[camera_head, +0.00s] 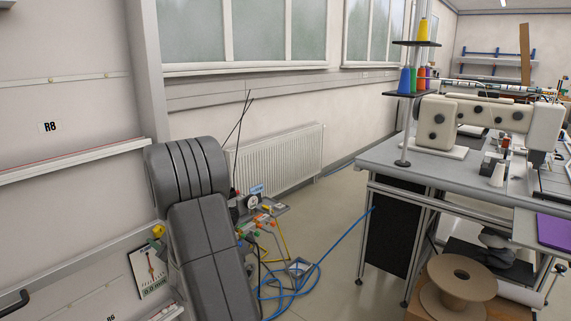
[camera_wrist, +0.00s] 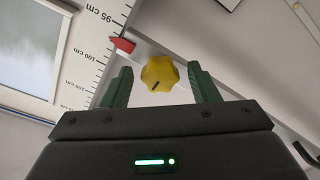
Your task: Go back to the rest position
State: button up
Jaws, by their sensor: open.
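My gripper (camera_wrist: 159,67) shows in the wrist view with its two green fingers apart. A yellow lobed knob (camera_wrist: 159,75) with a dark mark appears in the gap between them, with space on both sides. Neither finger touches it in the picture; how far it lies beyond the tips I cannot tell. In the head view the yellow knob (camera_head: 158,231) is on the left wall, above a white scale plate (camera_head: 149,270).
The wrist view shows a centimetre scale (camera_wrist: 95,58) with a red pointer (camera_wrist: 123,45) close to the knob. A radiator (camera_head: 280,160) is on the back wall. A blue hose (camera_head: 330,248) lies on the floor.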

jog(key=shift+r+m+p, duration=0.25)
jog(key=shift+m+p, duration=1.05)
jog(key=shift+p, duration=1.65)
jog(key=shift+f+m+p, duration=0.2)
jog(key=shift+m+p, duration=0.2)
jog(key=shift+p, duration=0.45)
jog(key=shift+d, duration=0.1)
